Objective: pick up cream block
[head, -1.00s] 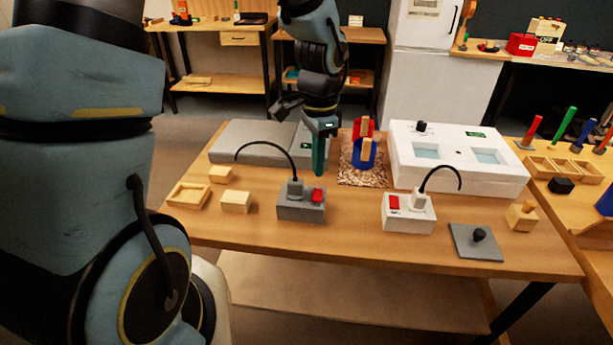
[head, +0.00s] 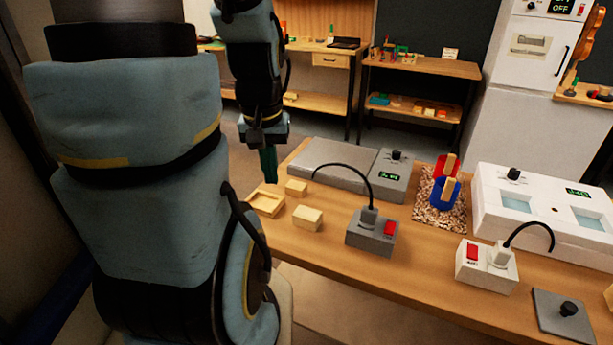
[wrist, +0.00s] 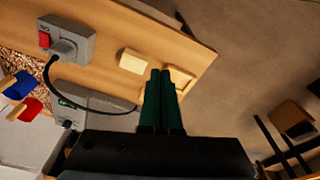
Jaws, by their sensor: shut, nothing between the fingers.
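Two cream blocks show at the table's left end in the head view: a larger one (head: 307,218) nearer me and a smaller one (head: 296,187) behind it. A shallow cream tray (head: 280,210) lies left of them. In the wrist view one block (wrist: 133,62) shows left of my fingers, and the tray (wrist: 185,81) is partly behind them. The other block is not clearly seen there, perhaps hidden by the fingers. My gripper (head: 270,180) points down with its green fingers together and empty, near the tray and the smaller block; its exact height is unclear.
A grey switch box (head: 370,238) with a curved black cable stands right of the blocks. A flat grey plate unit (head: 335,165) lies behind them. A white switch box (head: 486,268) stands farther right.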

